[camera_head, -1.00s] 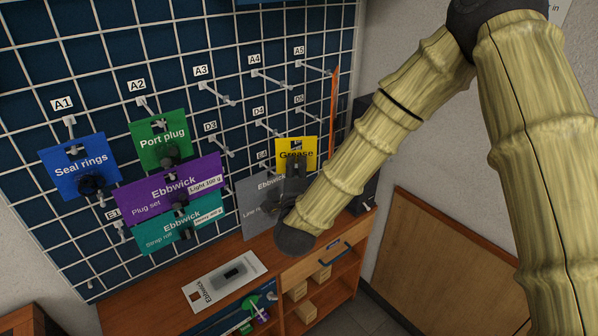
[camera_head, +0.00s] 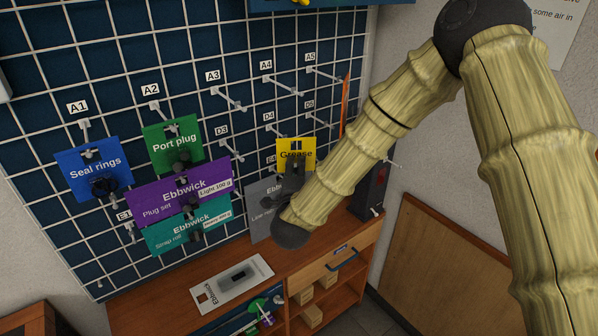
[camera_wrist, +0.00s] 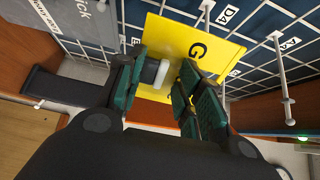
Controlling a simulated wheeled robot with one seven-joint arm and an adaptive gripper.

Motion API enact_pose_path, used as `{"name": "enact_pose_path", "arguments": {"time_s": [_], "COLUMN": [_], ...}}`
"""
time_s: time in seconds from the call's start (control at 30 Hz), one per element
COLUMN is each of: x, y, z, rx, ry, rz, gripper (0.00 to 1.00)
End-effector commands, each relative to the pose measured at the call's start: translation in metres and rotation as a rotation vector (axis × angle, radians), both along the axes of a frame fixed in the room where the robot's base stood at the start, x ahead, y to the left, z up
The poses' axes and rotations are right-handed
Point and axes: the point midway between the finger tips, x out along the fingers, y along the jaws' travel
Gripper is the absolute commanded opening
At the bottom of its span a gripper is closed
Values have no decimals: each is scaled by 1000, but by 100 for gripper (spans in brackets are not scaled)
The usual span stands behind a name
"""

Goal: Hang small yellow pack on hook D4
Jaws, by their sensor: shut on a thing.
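The small yellow pack (camera_head: 296,150), marked "Grease", is upright in front of the right part of the grid board. My gripper (camera_head: 293,178) is shut on it from below and in front. In the wrist view the yellow card (camera_wrist: 205,45) spans the space beyond the fingers, and my gripper (camera_wrist: 160,85) closes around a pale cylindrical part on its face. Hook D4 (camera_head: 279,131) is bare, up and left of the pack in the head view. The D4 label (camera_wrist: 228,15) shows close beside the card's edge in the wrist view. I cannot tell whether card and hook touch.
A grey pack (camera_head: 262,212) hangs just left of and below my gripper. Purple (camera_head: 165,195), teal (camera_head: 180,232), green (camera_head: 165,145) and blue (camera_head: 88,172) packs hang further left. Hooks A3 (camera_head: 228,100), A4 (camera_head: 287,88) and D3 (camera_head: 232,150) are bare. A wooden bench (camera_head: 150,298) stands below.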

Motion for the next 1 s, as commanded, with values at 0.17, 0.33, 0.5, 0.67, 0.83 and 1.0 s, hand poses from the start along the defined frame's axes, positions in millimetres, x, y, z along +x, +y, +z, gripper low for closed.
{"name": "enact_pose_path", "arguments": {"time_s": [0.17, 0.33, 0.5, 0.67, 0.83, 1.0], "x": [6, 13, 19, 25, 30, 33], "y": [6, 10, 14, 19, 22, 24], "z": [0, 0, 0, -2, -8, -9], "rx": [0, 0, 0, 0, 0, 1], "ry": [0, -2, -1, -1, -1, -1], "rz": [1, 0, 1, 1, 0, 0], "gripper": [12, 12, 12, 12, 12, 12]}}
